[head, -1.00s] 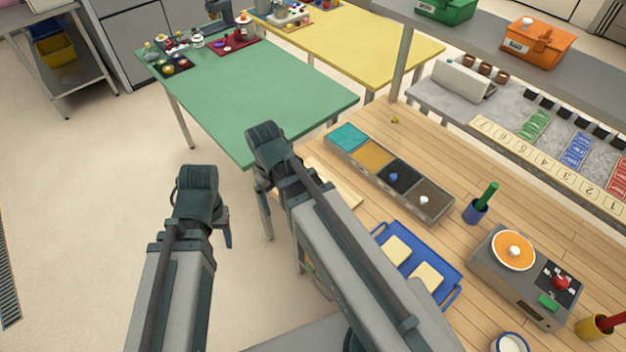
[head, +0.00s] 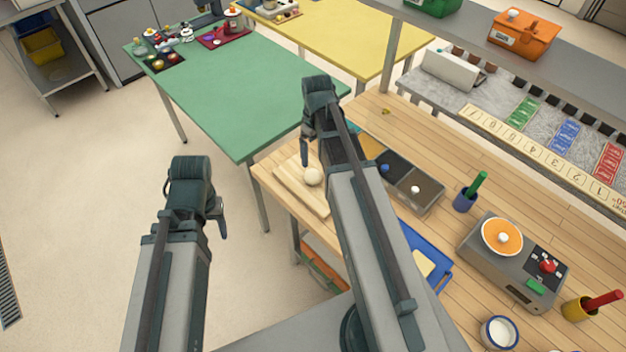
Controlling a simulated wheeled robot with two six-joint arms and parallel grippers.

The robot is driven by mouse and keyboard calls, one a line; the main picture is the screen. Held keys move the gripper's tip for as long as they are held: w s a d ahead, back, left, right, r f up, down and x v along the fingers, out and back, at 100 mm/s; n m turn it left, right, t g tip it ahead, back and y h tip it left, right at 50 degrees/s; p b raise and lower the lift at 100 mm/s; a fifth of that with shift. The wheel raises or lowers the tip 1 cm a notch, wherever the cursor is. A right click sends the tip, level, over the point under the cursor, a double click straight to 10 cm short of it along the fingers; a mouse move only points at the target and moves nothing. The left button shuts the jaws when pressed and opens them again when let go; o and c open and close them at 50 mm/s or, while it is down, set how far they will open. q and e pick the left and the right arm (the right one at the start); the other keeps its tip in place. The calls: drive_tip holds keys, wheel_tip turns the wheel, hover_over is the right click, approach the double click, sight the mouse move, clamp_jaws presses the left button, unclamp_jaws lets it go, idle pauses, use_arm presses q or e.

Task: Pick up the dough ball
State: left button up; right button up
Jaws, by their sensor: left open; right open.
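A pale, round dough ball (head: 313,177) sits on a light wooden board (head: 291,192) at the left end of the wooden bench. My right gripper (head: 306,153) points down just behind the ball in the picture, apart from it and empty. Its fingers are partly hidden by its own wrist. My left gripper (head: 221,222) is open and empty over the floor, left of the bench and away from the ball.
A compartment tray (head: 431,201) stands right of the board, partly behind my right arm. A blue tray (head: 437,268), a scale (head: 519,262) with an orange dish and a white cup (head: 499,332) are further right. A green table (head: 240,110) stands behind.

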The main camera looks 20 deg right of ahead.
sight(315, 174)
wheel_tip(315, 174, down, 6)
drive_tip(key=b, duration=0.5)
drive_tip(key=shift+f, duration=0.15)
wheel_tip(315, 174, down, 5)
drive_tip(key=b, duration=0.5)
drive_tip(key=shift+a+f+b, duration=0.15)
drive_tip(key=shift+f+b, duration=0.05)
drive_tip(key=shift+b, duration=0.1)
drive_tip(key=shift+r, duration=0.15)
drive_tip(key=shift+c, duration=0.3)
drive_tip(key=c, duration=1.3)
drive_tip(key=shift+c, duration=0.2)
